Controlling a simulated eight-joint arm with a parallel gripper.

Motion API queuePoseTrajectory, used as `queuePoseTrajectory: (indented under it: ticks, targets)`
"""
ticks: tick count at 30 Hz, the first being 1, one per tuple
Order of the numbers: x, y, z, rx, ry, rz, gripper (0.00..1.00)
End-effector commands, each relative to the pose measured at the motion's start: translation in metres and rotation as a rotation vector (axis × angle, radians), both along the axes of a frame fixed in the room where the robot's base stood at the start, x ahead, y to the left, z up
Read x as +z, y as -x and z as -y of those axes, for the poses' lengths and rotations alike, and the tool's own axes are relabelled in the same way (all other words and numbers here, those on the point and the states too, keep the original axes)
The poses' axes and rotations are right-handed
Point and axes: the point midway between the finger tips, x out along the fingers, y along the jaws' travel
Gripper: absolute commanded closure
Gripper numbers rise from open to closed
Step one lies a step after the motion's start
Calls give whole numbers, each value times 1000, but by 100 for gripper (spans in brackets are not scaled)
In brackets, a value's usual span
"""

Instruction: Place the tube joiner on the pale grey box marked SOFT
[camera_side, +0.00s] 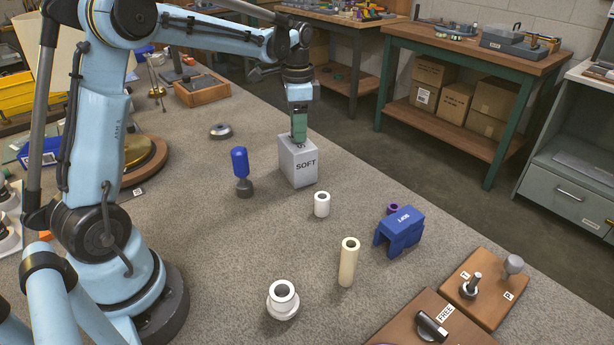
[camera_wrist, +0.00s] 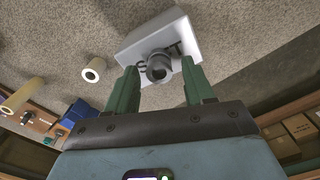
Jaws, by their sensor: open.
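The pale grey box (camera_side: 298,166) marked SOFT stands upright on the bench in the side view. It also shows in the wrist view (camera_wrist: 190,32), with its lettering partly covered. A dark grey hollow round part (camera_wrist: 158,67), which looks like the tube joiner, is on the lettered top of the box. My gripper (camera_side: 299,138) is right above the box top, pointing down. In the wrist view my gripper (camera_wrist: 160,78) is open, one green finger on each side of the joiner, with gaps visible. In the side view the fingers largely hide the joiner.
A blue-topped part (camera_side: 240,170) stands left of the box. A short white tube (camera_side: 321,204), cream tube (camera_side: 348,262), flanged white piece (camera_side: 283,300) and blue saddle block (camera_side: 400,231) stand nearer the camera.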

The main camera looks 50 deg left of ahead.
Motion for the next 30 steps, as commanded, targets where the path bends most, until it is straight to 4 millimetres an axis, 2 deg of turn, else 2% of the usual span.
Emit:
queuePoseTrajectory:
  ticks: [5,21,30]
  targets:
    - [11,0,0,0,0,0,47]
    - [100,0,0,0,0,0,47]
    - [122,1,1,1,-1,3,47]
